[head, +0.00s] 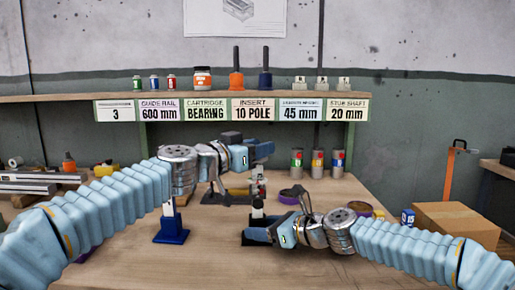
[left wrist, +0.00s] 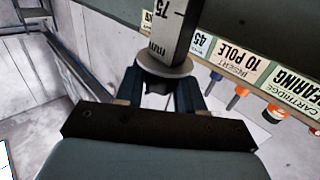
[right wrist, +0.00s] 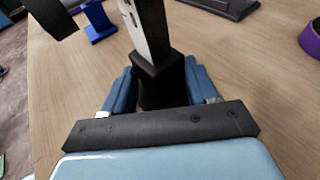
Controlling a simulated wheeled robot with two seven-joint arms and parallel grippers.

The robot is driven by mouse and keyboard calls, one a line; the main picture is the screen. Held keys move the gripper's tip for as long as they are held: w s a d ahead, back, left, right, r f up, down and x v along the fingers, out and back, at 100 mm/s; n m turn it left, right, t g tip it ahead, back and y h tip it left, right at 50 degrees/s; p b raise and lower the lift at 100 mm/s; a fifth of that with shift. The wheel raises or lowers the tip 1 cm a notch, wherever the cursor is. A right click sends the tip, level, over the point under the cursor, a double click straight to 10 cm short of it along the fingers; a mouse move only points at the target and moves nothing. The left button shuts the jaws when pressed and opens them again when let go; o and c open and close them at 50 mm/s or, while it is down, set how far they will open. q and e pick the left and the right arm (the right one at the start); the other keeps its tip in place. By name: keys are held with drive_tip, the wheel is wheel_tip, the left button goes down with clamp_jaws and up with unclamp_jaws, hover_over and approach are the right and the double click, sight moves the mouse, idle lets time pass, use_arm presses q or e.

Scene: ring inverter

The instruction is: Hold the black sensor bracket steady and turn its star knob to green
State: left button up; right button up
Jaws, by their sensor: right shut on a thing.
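The black sensor bracket (head: 258,213) stands upright near the middle of the bench, with a pale post above its black lower part. My right gripper (head: 257,236) is shut on this black lower part (right wrist: 162,82), which sits between its fingers in the right wrist view. My left gripper (head: 264,150) is above, close to the top of the post. In the left wrist view its open fingers (left wrist: 158,92) flank a dark part below a grey round flange (left wrist: 165,66), beside a scale marked 75. I cannot tell whether this is the star knob, and no green mark shows.
A blue stand (head: 171,232) is left of the bracket. A purple ring (head: 290,196) and several striped canisters (head: 318,163) are behind and right. A cardboard box (head: 455,222) is at the right. A shelf (head: 225,97) with labels spans the back. The front bench is clear.

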use_arm(q)
drive_tip(key=c, duration=0.3)
drive_tip(key=shift+c, duration=0.2)
drive_tip(key=shift+m+g+h, duration=0.3)
drive_tip(key=shift+h, duration=0.1)
drive_tip(key=m+g+h, duration=0.2)
drive_tip(key=g, duration=0.1)
drive_tip(key=shift+w, duration=0.1)
drive_tip(key=shift+m+g+h, duration=1.2)
drive_tip(key=shift+m+g, duration=0.5)
drive_tip(key=shift+g, duration=0.4)
drive_tip(key=o, duration=0.9)
drive_tip(key=shift+o, duration=0.2)
